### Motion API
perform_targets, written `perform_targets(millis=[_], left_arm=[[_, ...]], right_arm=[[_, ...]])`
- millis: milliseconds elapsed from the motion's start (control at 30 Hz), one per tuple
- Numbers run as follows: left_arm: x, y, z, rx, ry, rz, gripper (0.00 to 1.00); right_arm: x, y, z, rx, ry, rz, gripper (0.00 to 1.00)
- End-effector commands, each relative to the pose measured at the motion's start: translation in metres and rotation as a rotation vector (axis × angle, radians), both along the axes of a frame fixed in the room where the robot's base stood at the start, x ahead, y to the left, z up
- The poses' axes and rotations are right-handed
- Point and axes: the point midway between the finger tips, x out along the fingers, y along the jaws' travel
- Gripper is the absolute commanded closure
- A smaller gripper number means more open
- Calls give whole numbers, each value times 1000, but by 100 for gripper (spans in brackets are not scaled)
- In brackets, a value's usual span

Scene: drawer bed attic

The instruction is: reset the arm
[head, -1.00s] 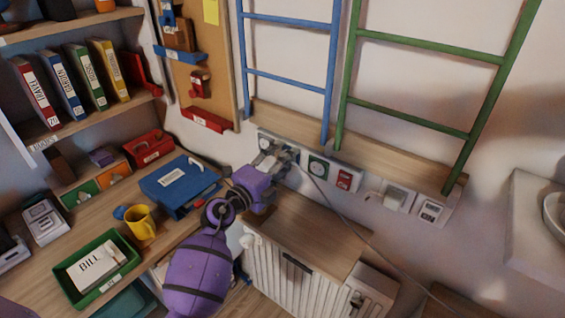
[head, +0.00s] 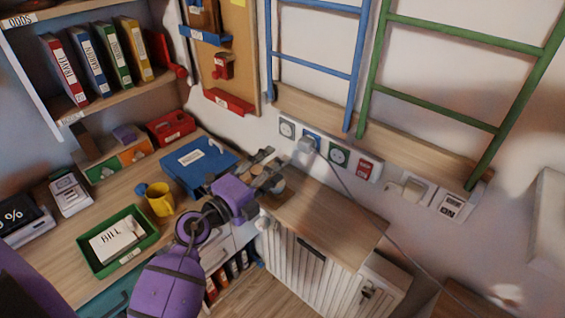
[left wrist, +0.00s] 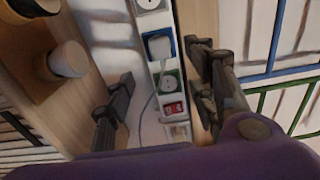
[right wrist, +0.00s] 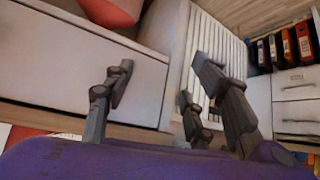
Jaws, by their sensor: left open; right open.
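My left gripper (head: 268,172) is open and empty above the wooden top of the radiator cabinet, left of the wall socket strip. In the left wrist view its fingers (left wrist: 160,98) stand apart, with the strip visible between and beyond them. A plug (head: 307,143) with a grey cord sits at the blue socket of the strip (head: 340,182); it also shows in the left wrist view (left wrist: 160,45), apart from the fingers. My right gripper (right wrist: 168,95) is open and empty in the right wrist view, near white furniture. It is not seen in the head view.
The desk at left holds a green tray (head: 137,261), a yellow mug (head: 160,199) and a blue folder box (head: 199,162). A small cup-like object (head: 276,186) stands on the cabinet top (head: 330,222) near my left gripper. Blue (head: 315,70) and green (head: 450,115) ladders lean above the strip.

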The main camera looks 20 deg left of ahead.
Motion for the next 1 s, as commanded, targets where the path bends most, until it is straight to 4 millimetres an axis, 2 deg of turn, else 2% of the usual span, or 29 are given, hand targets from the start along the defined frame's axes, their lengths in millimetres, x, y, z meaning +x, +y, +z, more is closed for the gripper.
perform_targets(millis=[533, 667, 700, 800, 867, 933, 1000], left_arm=[[-2, 1, 0, 0, 0, 0, 49], [-2, 1, 0, 7, -4, 1, 49], [1, 9, 11, 3, -46, 36, 49], [3, 16, 36, -114, -126, 81, 49], [1, 20, 45, -212, -155, 112, 49], [-6, 28, 43, -335, -157, 158, 49], [-17, 36, 31, -466, -127, 216, 49]], right_arm=[[0, 0, 0, 1, 1, -1, 49], [-17, 1, -12, 7, 34, -5, 49], [-18, 1, -13, 7, 39, -5, 49], [-17, 1, -12, 8, 37, -4, 49], [-15, 2, -11, 8, 35, -3, 49], [-15, 2, -10, 10, 36, -3, 49], [-14, 2, -8, 11, 36, -4, 49]])
